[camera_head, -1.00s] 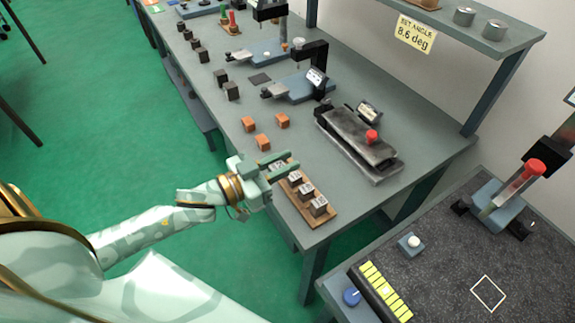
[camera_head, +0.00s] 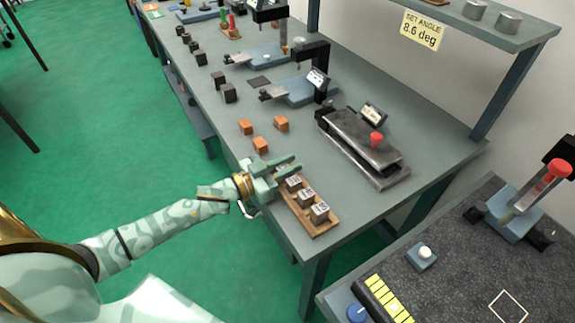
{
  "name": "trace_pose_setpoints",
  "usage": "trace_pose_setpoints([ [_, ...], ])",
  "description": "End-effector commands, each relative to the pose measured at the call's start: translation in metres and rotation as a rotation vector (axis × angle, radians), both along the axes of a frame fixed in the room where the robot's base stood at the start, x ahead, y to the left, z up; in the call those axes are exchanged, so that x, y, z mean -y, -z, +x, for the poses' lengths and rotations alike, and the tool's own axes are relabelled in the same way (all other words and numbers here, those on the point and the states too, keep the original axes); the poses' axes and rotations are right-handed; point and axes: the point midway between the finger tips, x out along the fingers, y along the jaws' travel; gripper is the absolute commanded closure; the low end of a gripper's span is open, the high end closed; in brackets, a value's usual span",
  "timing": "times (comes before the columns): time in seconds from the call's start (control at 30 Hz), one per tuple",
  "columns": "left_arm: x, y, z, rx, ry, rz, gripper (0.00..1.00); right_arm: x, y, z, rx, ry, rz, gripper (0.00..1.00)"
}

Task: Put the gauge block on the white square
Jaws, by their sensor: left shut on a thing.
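My left gripper (camera_head: 287,167) is at the far end of a wooden tray (camera_head: 311,229) on the bench. It is shut on a small grey gauge block (camera_head: 281,170), mostly hidden between the fingers; I cannot tell whether the block is clear of the tray. Several similar grey blocks with pale labelled tops stand in a row in the tray, the nearest one (camera_head: 320,213) at its near end. The white square (camera_head: 503,291) is an outline on the dark speckled surface at the lower right, with nothing on it. My right gripper is not in view.
Orange blocks (camera_head: 281,124) and a grey vise-like fixture (camera_head: 362,142) with a red knob stand on the bench. A gap separates the bench from the dark surface. There, a white-button box (camera_head: 421,257), a yellow-keyed panel (camera_head: 384,299) and a red-topped stand (camera_head: 520,210) surround the square.

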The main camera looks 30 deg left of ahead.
Motion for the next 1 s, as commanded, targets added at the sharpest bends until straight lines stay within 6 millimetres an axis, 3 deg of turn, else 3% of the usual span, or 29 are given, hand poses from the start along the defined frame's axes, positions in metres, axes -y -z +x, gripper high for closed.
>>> trace_pose_setpoints([
  [0.17, 0.0, 0.005, 0.0, -0.001, 0.0, 0.001, 1.0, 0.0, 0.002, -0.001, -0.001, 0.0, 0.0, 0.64],
  [0.2, 0.0, 0.004, 0.0, 0.0, 0.0, 0.001, 0.7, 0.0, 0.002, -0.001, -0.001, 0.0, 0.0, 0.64],
  [0.27, 0.0, 0.004, 0.0, 0.0, 0.0, 0.001, 0.57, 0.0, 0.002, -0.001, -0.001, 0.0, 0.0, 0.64],
  [0.63, 0.0, 0.004, 0.0, 0.0, 0.0, 0.001, 0.57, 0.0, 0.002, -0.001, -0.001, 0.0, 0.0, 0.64],
  [0.77, 0.0, 0.007, 0.0, 0.0, 0.001, 0.001, 0.57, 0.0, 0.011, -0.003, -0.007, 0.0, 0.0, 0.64],
  [1.0, -0.028, -0.003, -0.048, -0.005, 0.0, 0.003, 0.57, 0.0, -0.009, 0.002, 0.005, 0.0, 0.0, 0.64],
])
